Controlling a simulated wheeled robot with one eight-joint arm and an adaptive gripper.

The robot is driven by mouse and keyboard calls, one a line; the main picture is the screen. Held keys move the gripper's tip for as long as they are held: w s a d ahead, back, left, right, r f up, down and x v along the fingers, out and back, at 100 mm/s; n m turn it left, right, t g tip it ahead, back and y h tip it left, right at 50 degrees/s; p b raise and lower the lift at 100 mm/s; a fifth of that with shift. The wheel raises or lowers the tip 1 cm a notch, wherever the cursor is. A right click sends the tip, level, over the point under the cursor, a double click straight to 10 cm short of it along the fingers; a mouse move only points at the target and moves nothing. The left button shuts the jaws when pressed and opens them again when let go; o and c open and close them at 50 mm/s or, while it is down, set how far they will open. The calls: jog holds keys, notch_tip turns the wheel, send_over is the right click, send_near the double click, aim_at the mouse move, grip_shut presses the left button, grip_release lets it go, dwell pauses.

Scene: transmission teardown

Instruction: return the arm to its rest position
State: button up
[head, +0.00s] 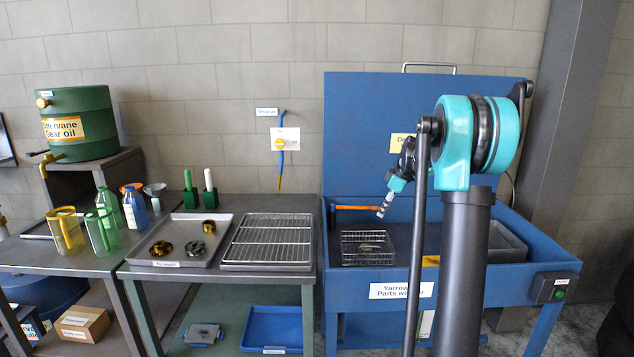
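My arm rises in the right half of the head view, with a large teal joint (470,140) at its top. Its far end is partly hidden behind my own links. A small teal and silver end piece, which looks like my gripper (385,206), hangs tilted above the blue parts washer (450,282). It is too small to tell whether the fingers are open or shut, and I see nothing clearly held. A wire basket (368,248) with a dark metal part in it stands in the washer below that end.
Left of the washer, a bench carries a wire rack (268,241) and a grey tray (177,262) with several small parts. Further left are jugs, bottles and a green oil drum (83,125). The washer's raised blue lid (365,115) stands behind my arm.

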jog(key=s+a+f+m+h, duration=0.1)
jog(key=s+f+m, duration=0.3)
jog(key=s, duration=1)
jog(key=s+a+f+m+h, duration=0.1)
jog(key=s+f+m, duration=0.3)
jog(key=s, duration=1)
jog(key=s+a+f+m, duration=0.3)
jog(key=s+f, duration=0.4)
jog(key=s, duration=0.7)
jog(key=shift+a+f+m+t+h, duration=0.15)
jog(key=shift+f+m+t+h, duration=0.2)
jog(key=shift+m, duration=0.45)
